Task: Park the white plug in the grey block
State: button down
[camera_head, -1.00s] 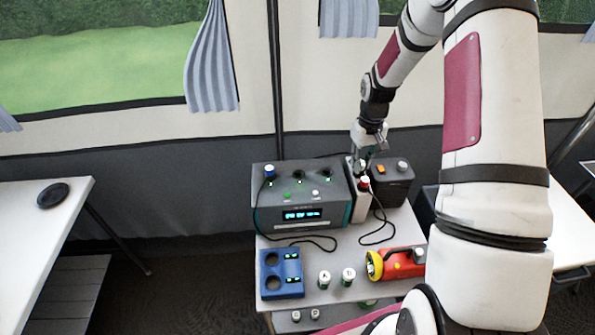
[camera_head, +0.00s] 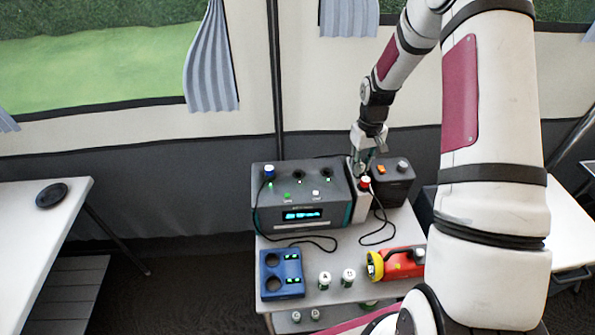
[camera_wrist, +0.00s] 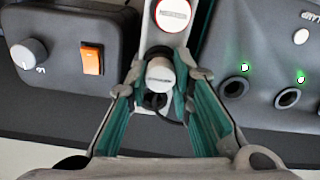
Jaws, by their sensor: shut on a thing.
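The grey block (camera_head: 363,209) is a narrow, light grey upright block between two dark boxes. Its top also shows in the wrist view (camera_wrist: 175,39). A red plug (camera_wrist: 173,13) stands in its front part, with a cable running down in front of the block. The white plug (camera_wrist: 160,74) has a pale round cap and a dark cable. My gripper (camera_wrist: 160,80) is shut on the white plug, with teal fingers on both sides of it. In the head view my gripper (camera_head: 359,170) is over the block's rear end. How deep the plug sits is hidden.
The grey device (camera_head: 262,217) with a lit display and round sockets stands close left of the block. A dark box (camera_head: 395,186) with an orange switch stands close right. A blue holder (camera_head: 283,288), small cans (camera_head: 324,281) and a red-yellow torch (camera_head: 400,263) lie in front.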

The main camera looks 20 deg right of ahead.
jog(key=shift+f, duration=0.15)
dwell(0.5)
jog(key=c, duration=1.3)
grip_release()
jog(key=shift+c, duration=0.2)
jog(key=shift+o, duration=0.6)
jog(key=shift+o, duration=0.6)
jog(key=shift+r+p, duration=0.85)
jog(key=shift+r, duration=2.65)
